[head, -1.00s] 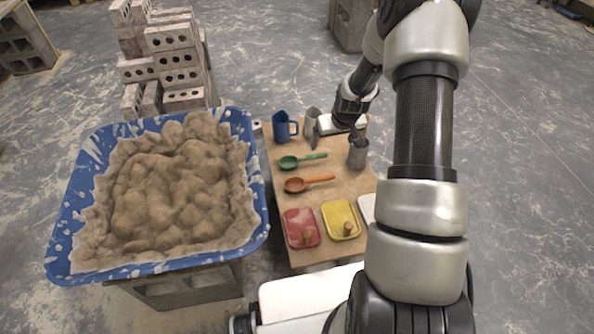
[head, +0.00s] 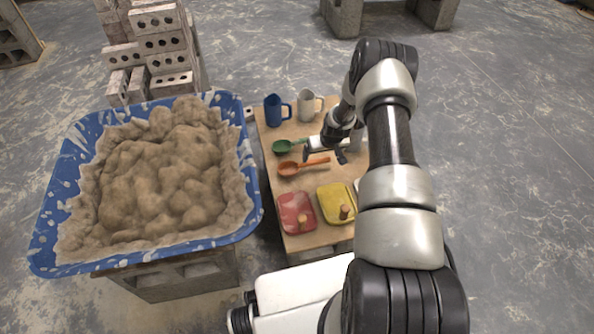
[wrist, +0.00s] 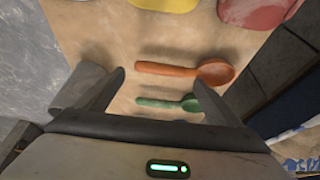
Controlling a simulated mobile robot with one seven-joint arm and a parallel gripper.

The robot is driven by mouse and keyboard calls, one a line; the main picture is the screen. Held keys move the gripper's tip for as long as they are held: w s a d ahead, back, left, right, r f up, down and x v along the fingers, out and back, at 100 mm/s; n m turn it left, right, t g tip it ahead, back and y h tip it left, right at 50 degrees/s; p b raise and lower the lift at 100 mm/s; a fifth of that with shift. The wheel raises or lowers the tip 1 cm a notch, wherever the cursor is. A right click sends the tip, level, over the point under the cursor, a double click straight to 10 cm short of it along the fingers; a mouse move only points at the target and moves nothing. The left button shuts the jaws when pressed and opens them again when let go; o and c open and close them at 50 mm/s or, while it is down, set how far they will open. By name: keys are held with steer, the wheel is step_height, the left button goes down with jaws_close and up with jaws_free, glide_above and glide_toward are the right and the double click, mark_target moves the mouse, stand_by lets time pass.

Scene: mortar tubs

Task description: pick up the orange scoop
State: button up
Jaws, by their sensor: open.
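The orange scoop (head: 315,162) lies flat on the wooden board, bowl to the left in the head view. In the wrist view the orange scoop (wrist: 165,69) lies crosswise just beyond the fingertips, bowl at the right. My gripper (head: 324,154) is above the board close to the scoop's handle end; the gripper (wrist: 158,79) is open, its fingers apart and empty. The scoop appears below the fingers and not between them. Its whole outline shows in the wrist view.
A green scoop (head: 282,147) lies parallel beside it. A blue mug (head: 273,111) and a pale mug (head: 307,107) stand behind. A blue mortar tub (head: 246,160) stands left. A grey cup (wrist: 84,80) is near one finger.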

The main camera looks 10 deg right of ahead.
mark_target(318, 160)
steer(key=b+x, duration=0.1)
steer(key=x, duration=0.4)
steer(key=shift+w+a+f+b, duration=0.1)
steer(key=shift+w+b, duration=0.1)
steer(key=shift+b, duration=0.2)
steer(key=c, duration=1.4)
